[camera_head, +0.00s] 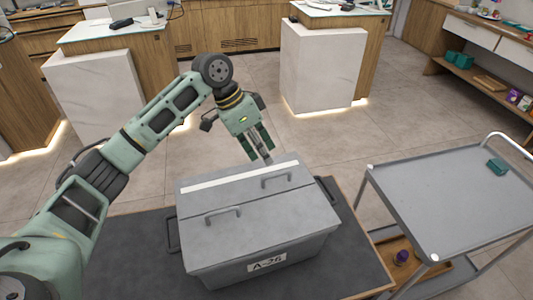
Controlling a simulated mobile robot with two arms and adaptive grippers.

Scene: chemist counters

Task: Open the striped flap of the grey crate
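The grey crate (215,272) stands on a dark mat, with a label on its front side. Its top has two flaps, both lying shut. The striped flap (230,192) is the far one, with a white stripe along its far edge and a bar handle (276,180) toward its right. The near flap (270,217) is plain grey, with its own handle (223,214) at the left. My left gripper (261,158) points down at the far edge of the striped flap, beyond the handle and not holding it. Its finger gap is unclear. My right gripper is out of view.
A grey trolley (455,200) stands at the right, with a small green box (497,167) on top and a purple-topped item (402,257) in a lower wooden tray. White-fronted counters (322,70) stand behind. The tiled floor between is clear.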

